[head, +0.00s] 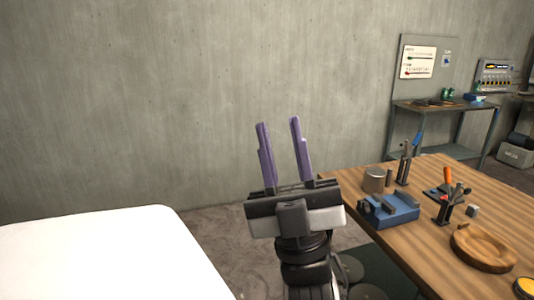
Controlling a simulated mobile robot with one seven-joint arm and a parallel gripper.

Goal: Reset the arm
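My gripper (283,155) is in the middle of the head view, at the end of my arm. Its two purple fingers point up and stand well apart, with nothing between them. It is left of the wooden table and apart from everything on it. A wooden bowl (484,248) sits on the table at the lower right, upright as far as I can tell.
The wooden table (430,250) holds a blue block fixture (390,209), a round tin (375,179) and tool holders (443,213). A white surface (90,255) lies at the lower left. A workbench (450,106) stands at the back right. Open floor lies behind my gripper.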

